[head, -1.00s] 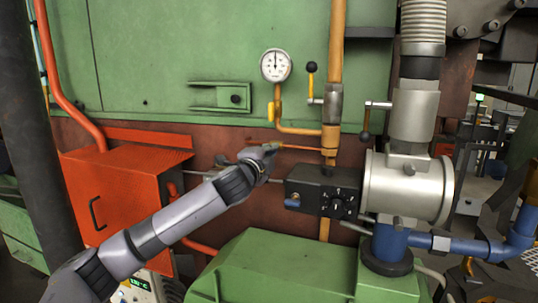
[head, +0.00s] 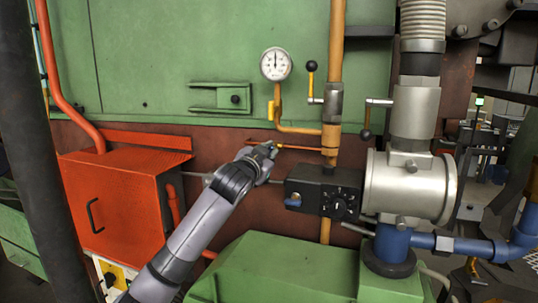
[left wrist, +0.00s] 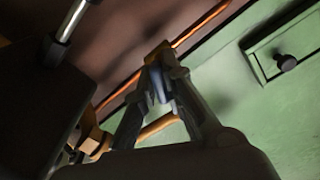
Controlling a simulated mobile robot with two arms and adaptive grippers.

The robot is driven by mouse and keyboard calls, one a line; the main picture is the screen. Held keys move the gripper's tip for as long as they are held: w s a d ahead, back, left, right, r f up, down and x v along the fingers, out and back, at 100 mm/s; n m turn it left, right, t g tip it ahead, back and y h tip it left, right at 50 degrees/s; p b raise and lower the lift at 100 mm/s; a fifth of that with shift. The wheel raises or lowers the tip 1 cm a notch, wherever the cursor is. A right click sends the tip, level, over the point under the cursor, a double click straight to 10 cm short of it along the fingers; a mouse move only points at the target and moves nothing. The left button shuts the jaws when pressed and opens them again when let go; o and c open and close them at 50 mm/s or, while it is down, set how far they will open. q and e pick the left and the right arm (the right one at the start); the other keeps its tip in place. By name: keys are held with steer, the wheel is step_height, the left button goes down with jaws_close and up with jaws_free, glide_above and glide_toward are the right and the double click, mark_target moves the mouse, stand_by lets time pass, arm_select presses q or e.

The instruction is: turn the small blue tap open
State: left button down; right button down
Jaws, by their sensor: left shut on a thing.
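My left gripper (head: 267,152) is at the left end of a thin copper pipe (head: 300,148) in front of the red-brown wall. In the left wrist view, the gripper (left wrist: 160,86) is shut on the small blue tap (left wrist: 161,88), a blue piece showing between the two fingers beside the thin copper pipe (left wrist: 205,22). In the head view the gripper hides the tap. The tap's exact angle is hard to read. My right gripper is not in view.
A black box with dials (head: 325,192) and a silver cylinder (head: 408,187) stand right of the gripper. A red-orange cabinet (head: 120,195) is left. A gauge (head: 275,64) and a black-knobbed yellow lever (head: 311,82) are above. A green housing (head: 270,262) is below.

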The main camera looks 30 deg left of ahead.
arm_select(q)
steer(key=n, duration=0.5)
steer(key=shift+n, duration=0.3)
stand_by(0.4)
steer(key=c, duration=1.7)
jaws_free()
steer(key=v, duration=1.2)
